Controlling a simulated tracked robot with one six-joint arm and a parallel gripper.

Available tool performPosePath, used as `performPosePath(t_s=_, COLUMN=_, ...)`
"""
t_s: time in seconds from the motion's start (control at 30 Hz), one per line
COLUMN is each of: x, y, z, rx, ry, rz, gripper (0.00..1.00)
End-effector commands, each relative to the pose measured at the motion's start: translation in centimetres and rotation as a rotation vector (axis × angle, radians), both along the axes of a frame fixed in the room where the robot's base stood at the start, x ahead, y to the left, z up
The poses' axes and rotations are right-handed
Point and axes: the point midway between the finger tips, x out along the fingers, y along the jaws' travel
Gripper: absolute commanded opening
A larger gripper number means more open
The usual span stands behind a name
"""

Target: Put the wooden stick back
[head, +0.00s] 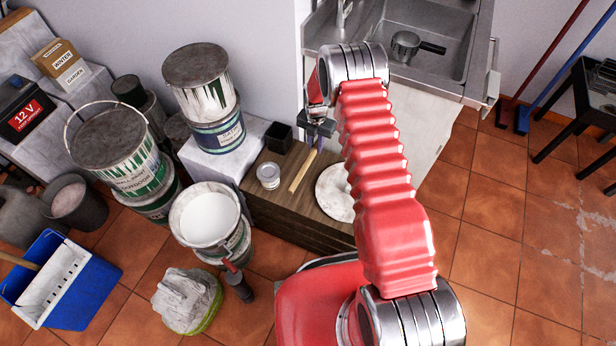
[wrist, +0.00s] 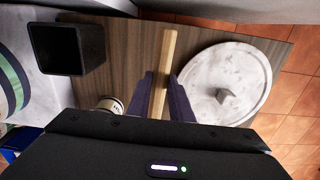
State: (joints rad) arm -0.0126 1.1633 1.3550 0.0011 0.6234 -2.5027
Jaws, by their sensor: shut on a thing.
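The wooden stick (head: 303,172) is a thin pale bar at the brown wooden surface, its upper end by my gripper (head: 318,135). In the wrist view, my gripper (wrist: 163,88) is shut on the stick (wrist: 168,50), which runs between its two dark fingers and out past them. I cannot tell whether the stick touches the wood. An open tin of white paint (head: 210,218) stands on the floor left of the wooden surface. A black square pot (head: 279,137) stands at the back of that surface and shows in the wrist view (wrist: 68,48).
A small jar (head: 268,176) stands left of the stick. A round whitish lid with a knob (wrist: 222,85) lies right of it. Stacked tins (head: 205,95) and (head: 118,150) rise at left.

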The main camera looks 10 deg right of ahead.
Motion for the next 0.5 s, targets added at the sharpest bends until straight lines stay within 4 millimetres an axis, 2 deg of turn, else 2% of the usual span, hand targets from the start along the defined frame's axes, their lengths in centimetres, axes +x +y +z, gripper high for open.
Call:
performPosePath(t_s=0.3, x=0.0, y=0.0, z=-0.2, rx=-0.001, ry=0.001, rz=0.000, gripper=0.00)
performPosePath(t_s=0.5, x=-0.1, y=0.0, z=-2.4, rx=0.000, ry=0.003, rz=-0.001, gripper=0.00)
